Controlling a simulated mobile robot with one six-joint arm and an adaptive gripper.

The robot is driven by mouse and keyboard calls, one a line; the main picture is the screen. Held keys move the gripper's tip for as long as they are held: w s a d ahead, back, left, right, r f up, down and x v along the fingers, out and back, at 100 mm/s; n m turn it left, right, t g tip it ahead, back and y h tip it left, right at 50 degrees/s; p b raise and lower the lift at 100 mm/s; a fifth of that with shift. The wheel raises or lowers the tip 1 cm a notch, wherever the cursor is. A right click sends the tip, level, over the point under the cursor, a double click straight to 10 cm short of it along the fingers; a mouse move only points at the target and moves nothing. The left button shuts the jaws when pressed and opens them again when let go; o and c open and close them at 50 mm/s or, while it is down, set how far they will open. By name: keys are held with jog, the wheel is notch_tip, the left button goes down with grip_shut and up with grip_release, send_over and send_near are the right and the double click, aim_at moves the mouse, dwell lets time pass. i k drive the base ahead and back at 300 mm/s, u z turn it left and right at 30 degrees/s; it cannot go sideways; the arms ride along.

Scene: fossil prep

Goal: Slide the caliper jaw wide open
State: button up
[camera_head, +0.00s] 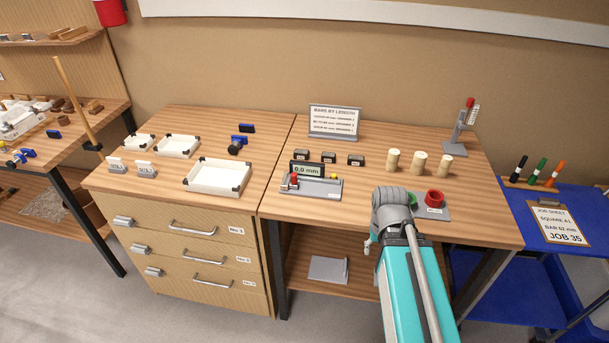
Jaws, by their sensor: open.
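The caliper (320,188) is a flat grey device on the right-hand bench, left of my arm. Its display (307,170) stands at the back and reads 0.0 mm. A red jaw part (294,181) sits at the left end of the caliper, and a small yellow part (334,177) is near its right end. The jaw looks closed at the left, but it is small in the picture. My teal and grey arm rises from the bottom at the front right of the bench. The fingers of my gripper cannot be made out; my arm hides that area.
Several dark blocks (329,157) stand behind the caliper, and pale cylinders (418,162) stand to its right. A red ring-shaped fixture (434,198) is just right of my arm. A sign (334,122) stands at the back. White trays (217,176) are on the left bench.

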aim_at(292, 181)
jog(key=z, duration=0.3)
jog(key=k, duration=0.9)
jog(key=u, duration=0.7)
jog(key=i, duration=1)
jog(key=z, duration=0.05)
